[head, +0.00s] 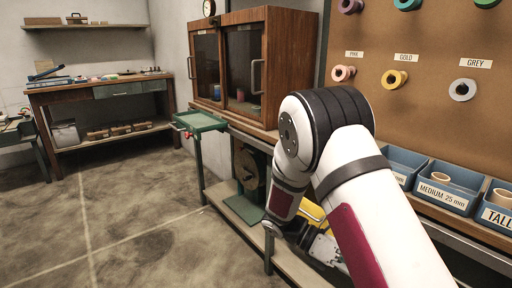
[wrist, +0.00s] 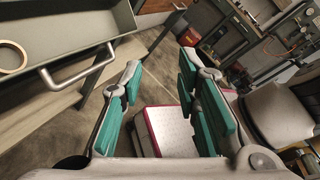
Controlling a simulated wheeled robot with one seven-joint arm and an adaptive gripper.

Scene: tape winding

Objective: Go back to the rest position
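My gripper (wrist: 160,95) shows in the wrist view with its two green-padded fingers spread apart. Nothing is between the pads, and a white and dark red block-like part shows behind them. In the head view my white arm reaches forward from the lower right and bends down in front of the bench. My gripper is hidden there behind the arm.
Blue bins (head: 442,192) stand along the bench at right, under a pegboard (head: 420,115) with several tape rolls. A wooden glass-door cabinet (head: 290,65) stands behind my arm. A green tray (head: 201,121) juts out left of it. The floor (head: 120,225) at left is clear.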

